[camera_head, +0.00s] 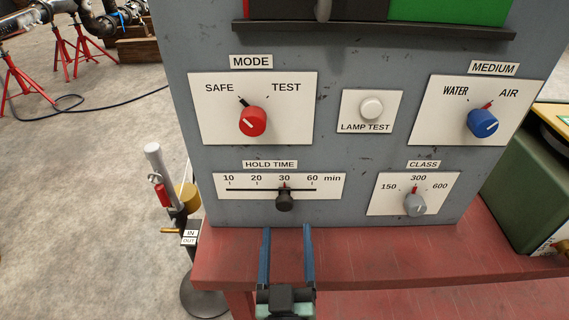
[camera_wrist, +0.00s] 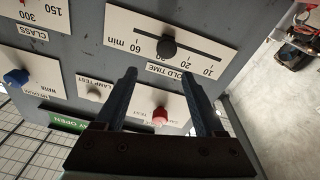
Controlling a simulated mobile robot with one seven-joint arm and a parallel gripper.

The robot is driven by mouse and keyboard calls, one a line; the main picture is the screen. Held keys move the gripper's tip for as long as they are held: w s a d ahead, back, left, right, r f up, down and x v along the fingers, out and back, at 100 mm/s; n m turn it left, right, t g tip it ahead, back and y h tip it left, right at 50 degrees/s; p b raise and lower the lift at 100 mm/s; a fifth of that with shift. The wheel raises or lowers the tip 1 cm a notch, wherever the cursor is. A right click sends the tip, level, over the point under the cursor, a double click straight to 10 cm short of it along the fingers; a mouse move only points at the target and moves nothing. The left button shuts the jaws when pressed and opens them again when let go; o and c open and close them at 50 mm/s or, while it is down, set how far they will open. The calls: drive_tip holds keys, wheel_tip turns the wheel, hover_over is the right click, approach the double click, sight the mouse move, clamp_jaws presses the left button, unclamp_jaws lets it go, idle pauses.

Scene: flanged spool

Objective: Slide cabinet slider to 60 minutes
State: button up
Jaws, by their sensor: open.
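The cabinet slider is a black knob (camera_head: 285,200) on a dark horizontal slot under the HOLD TIME label (camera_head: 270,164). The scale plate (camera_head: 328,190) reads 10, 20, 30, 60 min. The knob's pointer stands at 30. In the wrist view the plate appears upside down, with the slider knob (camera_wrist: 167,48) just beyond the fingers. My gripper (camera_head: 287,229) is open and empty, just below the slider in the head view. Its two blue fingers point toward the cabinet. In the wrist view the gripper fingers (camera_wrist: 163,78) are spread apart and no contact with the knob shows.
The grey cabinet (camera_head: 335,150) stands on a red bench (camera_head: 400,255). Nearby are a red MODE knob (camera_head: 252,122), a LAMP TEST button (camera_head: 371,109), a grey CLASS knob (camera_head: 415,204) and a blue MEDIUM knob (camera_head: 483,123). A post with valves (camera_head: 160,180) stands left of the bench.

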sight(285, 207)
drive_tip(key=s+g+p, duration=0.1)
drive_tip(key=s+p, duration=0.3)
drive_tip(key=p, duration=0.2)
drive_tip(key=shift+n, duration=0.3)
drive_tip(key=w, duration=0.8)
drive_tip(key=w+f+p, duration=0.1)
drive_tip(key=w, duration=0.3)
drive_tip(key=shift+w+a, duration=0.2)
drive_tip(key=shift+w, duration=0.05)
drive_tip(key=shift+c, duration=0.3)
clamp_jaws()
idle(0.4)
